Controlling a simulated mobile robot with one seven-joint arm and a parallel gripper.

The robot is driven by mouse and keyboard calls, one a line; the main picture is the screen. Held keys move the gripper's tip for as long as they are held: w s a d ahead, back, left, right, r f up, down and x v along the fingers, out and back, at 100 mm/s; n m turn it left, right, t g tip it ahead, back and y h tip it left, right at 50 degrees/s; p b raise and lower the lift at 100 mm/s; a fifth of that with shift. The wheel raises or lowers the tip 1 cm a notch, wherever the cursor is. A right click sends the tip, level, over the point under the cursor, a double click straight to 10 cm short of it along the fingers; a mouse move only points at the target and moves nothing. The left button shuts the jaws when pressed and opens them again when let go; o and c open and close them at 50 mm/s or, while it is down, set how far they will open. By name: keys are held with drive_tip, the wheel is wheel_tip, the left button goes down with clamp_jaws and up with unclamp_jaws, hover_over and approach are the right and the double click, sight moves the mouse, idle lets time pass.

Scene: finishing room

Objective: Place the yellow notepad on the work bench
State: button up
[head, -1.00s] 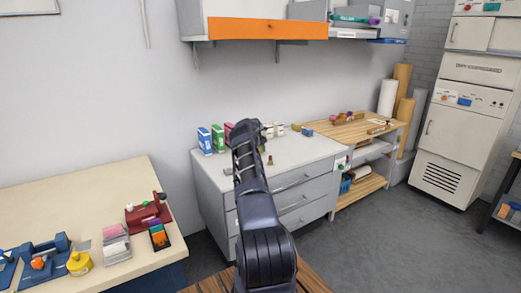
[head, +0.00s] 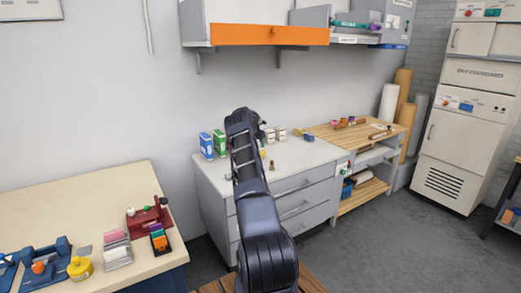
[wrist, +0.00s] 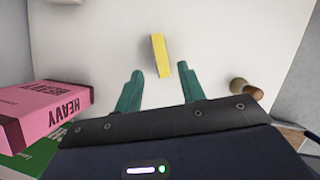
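The yellow notepad (wrist: 160,55) shows in the wrist view as a narrow yellow block on a white top. Its near end appears between my gripper's (wrist: 160,70) two green fingertips, with a gap on each side. My gripper is open and holds nothing. A wood-topped bench (head: 345,138) stands right of the cabinet, and a cream-topped table (head: 70,205) stands at left. I cannot tell which is the work bench.
A pink box (wrist: 45,112) and a green box (wrist: 30,150) are close to my gripper's left in the wrist view. An orange-fronted shelf (head: 268,33) hangs above the cabinet. Grey floor (head: 370,245) is clear at right.

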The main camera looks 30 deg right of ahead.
drive_tip(key=s+a+r+m+y, duration=0.1)
drive_tip(key=s+a+r+m, duration=0.2)
drive_tip(key=s+a+r, duration=0.5)
drive_tip(key=s+a+r+m+t+y, duration=0.1)
drive_tip(key=s+a+r+m, duration=0.25)
drive_tip(key=a+r, duration=0.65)
drive_tip(key=s+a+r+m, duration=0.3)
drive_tip(key=s+a+r, duration=0.15)
drive_tip(key=r, duration=0.85)
drive_tip(key=s+a+r+m+t+y, duration=0.1)
drive_tip(key=s+a+r+m, duration=0.25)
drive_tip(key=s+a, duration=0.55)
drive_tip(key=s+a+r+m+y, duration=0.15)
drive_tip(key=s+a+r, duration=0.25)
drive_tip(key=s+a, duration=0.45)
drive_tip(key=s+a+f+m, duration=0.2)
drive_tip(key=s+a, duration=0.2)
drive_tip(key=s, duration=0.7)
drive_tip(key=s+a+f+m, duration=0.3)
drive_tip(key=s+a, duration=0.1)
drive_tip(key=s, duration=0.7)
drive_tip(key=s+a+f+m, duration=0.2)
drive_tip(key=s+a, duration=0.3)
drive_tip(key=s, duration=0.6)
drive_tip(key=shift+f+m+t, duration=0.35)
drive_tip(key=shift+f+t, duration=0.05)
drive_tip(key=shift+f, duration=0.25)
drive_tip(key=shift+o, duration=0.4)
drive_tip(key=shift+s+a+f, duration=0.2)
drive_tip(key=shift+s+f, duration=0.05)
